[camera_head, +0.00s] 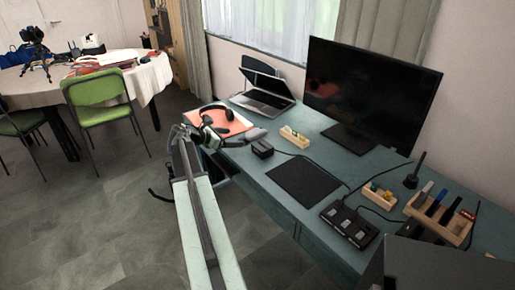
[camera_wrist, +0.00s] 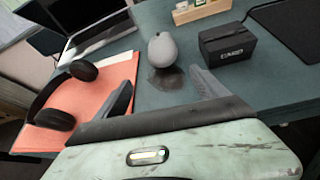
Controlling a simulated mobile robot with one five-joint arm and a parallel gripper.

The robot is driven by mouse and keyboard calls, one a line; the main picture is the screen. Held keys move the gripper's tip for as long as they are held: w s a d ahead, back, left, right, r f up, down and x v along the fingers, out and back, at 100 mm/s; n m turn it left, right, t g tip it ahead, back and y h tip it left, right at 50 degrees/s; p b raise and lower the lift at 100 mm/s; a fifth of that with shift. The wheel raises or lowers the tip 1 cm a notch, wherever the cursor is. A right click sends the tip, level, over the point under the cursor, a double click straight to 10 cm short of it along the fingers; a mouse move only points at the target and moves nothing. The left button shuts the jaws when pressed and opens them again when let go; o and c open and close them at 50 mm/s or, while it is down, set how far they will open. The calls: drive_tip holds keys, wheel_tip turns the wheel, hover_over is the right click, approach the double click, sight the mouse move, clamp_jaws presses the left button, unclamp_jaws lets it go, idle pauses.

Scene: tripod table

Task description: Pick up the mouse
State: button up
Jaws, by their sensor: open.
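The mouse (camera_wrist: 165,48) is a smooth grey, egg-shaped thing on the blue-green desk (camera_wrist: 150,18). In the wrist view it stands beyond my fingertips, roughly between their lines, with a dark patch on the desk just below it. In the head view the grey mouse (camera_head: 257,134) lies to the right of my gripper (camera_head: 222,143). My gripper also shows in the wrist view (camera_wrist: 162,88), with its two dark fingers spread wide and nothing between them. The fingers do not touch the mouse.
A black box (camera_wrist: 228,44) stands close to the right of the mouse. Black headphones (camera_wrist: 62,95) lie on an orange folder (camera_wrist: 110,90) at the left, near my left finger. A laptop (camera_head: 264,94), a wooden holder (camera_head: 294,137) and a black mat (camera_head: 305,180) are nearby.

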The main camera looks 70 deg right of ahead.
sight(251, 133)
drive_tip(key=shift+n+g, duration=0.4)
drive_tip(key=s+d, duration=0.2)
drive_tip(key=s, duration=0.1)
drive_tip(key=shift+s+d+r, duration=0.1)
drive_tip(key=shift+d+r, duration=0.05)
drive_tip(key=shift+d, duration=0.25)
drive_tip(key=shift+b+x, duration=0.45)
drive_tip(key=shift+x, duration=0.45)
drive_tip(key=x, duration=0.2)
drive_tip(key=b+x, duration=0.1)
drive_tip(key=x, duration=0.2)
drive_tip(key=shift+s+d+r, duration=0.15)
drive_tip(key=shift+d+r, duration=0.1)
drive_tip(key=shift+d, duration=0.25)
drive_tip(key=c, duration=1.5)
wheel_tip(251, 133, up, 10)
drive_tip(key=p, duration=0.9)
drive_tip(key=shift+r+p, duration=0.15)
drive_tip(key=shift+p, duration=0.25)
